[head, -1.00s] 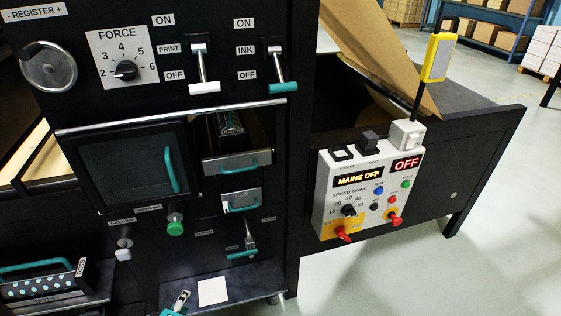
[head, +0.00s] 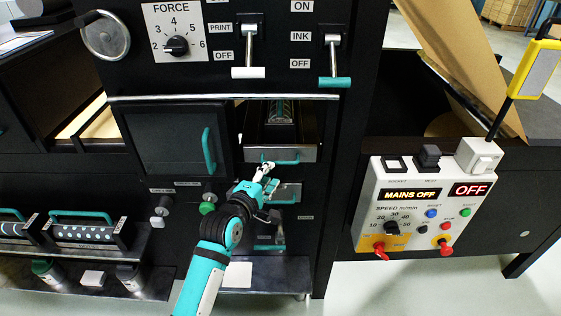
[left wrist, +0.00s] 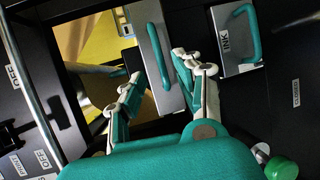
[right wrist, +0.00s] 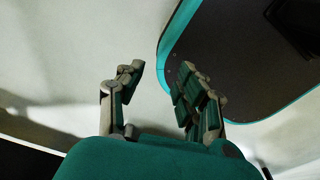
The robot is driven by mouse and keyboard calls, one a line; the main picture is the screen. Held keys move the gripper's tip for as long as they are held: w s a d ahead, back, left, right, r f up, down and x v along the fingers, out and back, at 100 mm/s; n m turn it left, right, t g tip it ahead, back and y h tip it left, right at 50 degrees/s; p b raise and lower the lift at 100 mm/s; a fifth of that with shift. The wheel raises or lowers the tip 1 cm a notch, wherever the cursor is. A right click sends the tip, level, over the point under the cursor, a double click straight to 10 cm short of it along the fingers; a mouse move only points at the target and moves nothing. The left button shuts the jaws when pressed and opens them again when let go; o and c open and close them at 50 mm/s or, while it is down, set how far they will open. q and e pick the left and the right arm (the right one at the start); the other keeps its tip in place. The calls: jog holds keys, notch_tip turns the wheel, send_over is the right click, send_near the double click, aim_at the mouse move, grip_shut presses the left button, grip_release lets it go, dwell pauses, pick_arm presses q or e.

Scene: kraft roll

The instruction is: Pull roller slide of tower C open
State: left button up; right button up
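The roller slide is a silver-fronted drawer (head: 250,153) with a teal bar handle (head: 280,161), under a roller in a dark opening of the black tower. No tower letter is readable. My left gripper (head: 265,168) is just in front of the handle. In the left wrist view my left gripper (left wrist: 155,70) is open, with the silver front and its teal handle (left wrist: 156,50) showing between and beyond the fingers; contact cannot be told. My right gripper (right wrist: 160,92) is open and empty in the right wrist view, away from the tower.
A smaller ink drawer (head: 290,193) with a teal handle sits just below. A dark door (head: 176,138) with a teal handle is to the left, and a green knob (head: 207,208) is below it. The control box (head: 414,212) reads MAINS OFF.

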aim_at(279, 162)
pick_arm(q)
jog(key=x, duration=0.7)
jog(key=shift+w+d+f, duration=0.1)
jog(key=shift+w, duration=0.25)
grip_shut()
